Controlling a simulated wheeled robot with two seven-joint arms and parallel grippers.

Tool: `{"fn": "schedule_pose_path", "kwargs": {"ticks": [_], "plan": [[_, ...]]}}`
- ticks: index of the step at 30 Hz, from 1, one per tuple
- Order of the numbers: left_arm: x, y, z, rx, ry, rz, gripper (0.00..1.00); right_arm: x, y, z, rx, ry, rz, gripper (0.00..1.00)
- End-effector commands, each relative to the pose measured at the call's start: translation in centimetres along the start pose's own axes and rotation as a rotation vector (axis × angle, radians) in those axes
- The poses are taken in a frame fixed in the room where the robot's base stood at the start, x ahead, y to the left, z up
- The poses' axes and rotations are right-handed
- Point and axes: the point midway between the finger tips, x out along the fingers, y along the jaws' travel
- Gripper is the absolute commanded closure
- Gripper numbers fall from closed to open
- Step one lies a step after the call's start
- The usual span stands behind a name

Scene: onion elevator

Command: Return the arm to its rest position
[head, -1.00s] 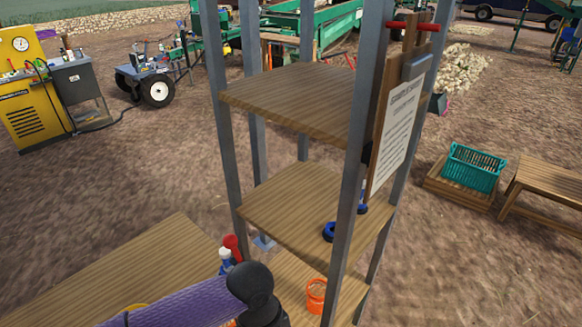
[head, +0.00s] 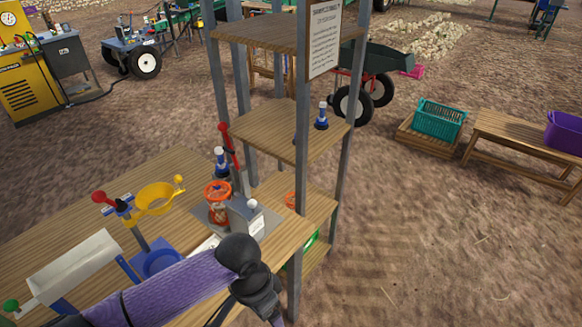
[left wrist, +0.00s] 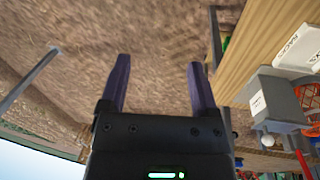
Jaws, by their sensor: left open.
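My left gripper (left wrist: 158,66) shows in the left wrist view with its two dark purple fingers apart and nothing between them. Bare brown ground lies beyond the fingers. In the head view my left arm, with a purple sleeve and black joint, reaches in from the bottom left in front of the wooden table (head: 120,212). Its gripper lies outside the head view or is hidden there. My right gripper is in neither view.
The metal-framed wooden shelf (head: 262,128) stands close behind my arm. A purple crate (head: 566,133) sits on a bench.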

Motion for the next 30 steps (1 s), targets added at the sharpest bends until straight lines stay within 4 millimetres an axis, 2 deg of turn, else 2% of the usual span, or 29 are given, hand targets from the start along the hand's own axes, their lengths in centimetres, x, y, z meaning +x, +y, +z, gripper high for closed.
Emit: {"fn": "schedule_pose_path", "kwargs": {"ticks": [1, 5, 8, 11, 14, 17, 19, 20, 21, 24, 27, 30], "plan": [[1.6, -0.5, -0.2, -0.03, 0.023, 0.004, 0.21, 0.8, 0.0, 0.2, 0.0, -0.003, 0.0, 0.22], [4.8, -1.9, -0.6, -0.118, 0.096, -0.001, 0.21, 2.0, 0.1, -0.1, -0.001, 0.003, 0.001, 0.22], [8.0, -3.3, -0.4, -0.194, 0.151, -0.013, 0.21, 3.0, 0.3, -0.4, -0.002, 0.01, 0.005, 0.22], [11.8, -4.9, 0.6, -0.281, 0.197, -0.037, 0.21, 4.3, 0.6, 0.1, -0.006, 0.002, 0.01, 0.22], [16.3, -6.3, 2.6, -0.366, 0.228, -0.073, 0.21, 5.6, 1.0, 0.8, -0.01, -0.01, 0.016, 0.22], [21.4, -7.2, 6.1, -0.446, 0.236, -0.119, 0.21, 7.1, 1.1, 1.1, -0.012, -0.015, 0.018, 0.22], [25.6, -7.2, 9.7, -0.497, 0.223, -0.156, 0.21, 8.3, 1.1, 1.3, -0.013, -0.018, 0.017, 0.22], [27.6, -7.0, 11.6, -0.517, 0.212, -0.172, 0.21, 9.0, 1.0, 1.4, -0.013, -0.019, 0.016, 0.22], [30.2, -6.3, 14.5, -0.539, 0.191, -0.194, 0.21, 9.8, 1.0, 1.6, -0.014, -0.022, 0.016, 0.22], [35.4, -3.5, 21.8, -0.566, 0.13, -0.231, 0.21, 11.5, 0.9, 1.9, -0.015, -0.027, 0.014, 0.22], [38.0, -0.3, 27.1, -0.567, 0.079, -0.241, 0.21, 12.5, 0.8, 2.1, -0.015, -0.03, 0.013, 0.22], [39.1, 1.9, 29.9, -0.562, 0.051, -0.241, 0.21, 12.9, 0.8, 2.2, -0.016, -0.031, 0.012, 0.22]]}}
